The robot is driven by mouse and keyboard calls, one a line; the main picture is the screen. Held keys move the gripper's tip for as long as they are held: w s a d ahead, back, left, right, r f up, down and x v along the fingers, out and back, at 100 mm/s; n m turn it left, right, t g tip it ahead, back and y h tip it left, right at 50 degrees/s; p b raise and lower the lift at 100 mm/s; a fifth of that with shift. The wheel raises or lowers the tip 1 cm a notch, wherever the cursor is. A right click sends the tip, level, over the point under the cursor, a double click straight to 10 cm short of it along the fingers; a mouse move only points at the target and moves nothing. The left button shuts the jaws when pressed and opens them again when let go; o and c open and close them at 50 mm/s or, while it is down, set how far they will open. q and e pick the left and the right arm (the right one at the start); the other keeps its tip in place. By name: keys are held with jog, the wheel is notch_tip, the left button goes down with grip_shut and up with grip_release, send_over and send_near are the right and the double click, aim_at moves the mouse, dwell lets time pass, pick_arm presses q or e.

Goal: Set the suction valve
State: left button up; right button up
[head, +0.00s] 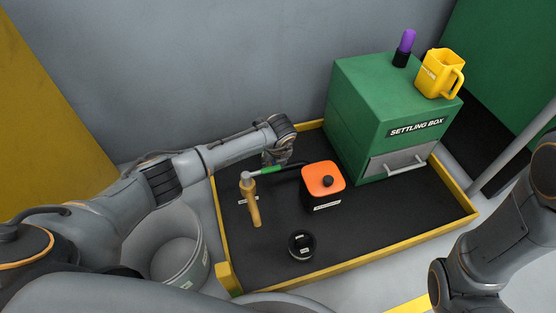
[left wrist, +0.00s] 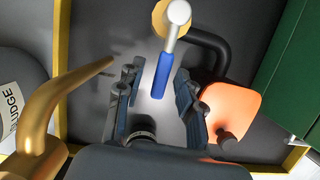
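The valve (head: 247,177) has a silver head on an upright brass pipe (head: 254,208), and its lever (head: 264,170) points toward the back right. The lever's grip looks green in the head view and blue in the left wrist view (left wrist: 162,76). My left gripper (head: 276,160) is at the lever's end. In the left wrist view its fingers (left wrist: 158,84) are spread on either side of the grip, with gaps visible. A black hose (left wrist: 212,42) runs from the valve to the orange-topped black box (head: 323,181). My right gripper is out of view.
The black tray (head: 390,208) has a yellow rim. A green settling box (head: 365,105) stands at its back, carrying a yellow jug (head: 438,73) and a purple-topped item (head: 405,46). A black round cup (head: 301,245) sits in front. A grey bucket (head: 190,268) stands left.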

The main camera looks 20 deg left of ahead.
pick_arm(q)
notch_tip(320, 180, up, 6)
jog(key=p, duration=0.5)
jog(key=shift+r, duration=0.1)
dwell(0.4)
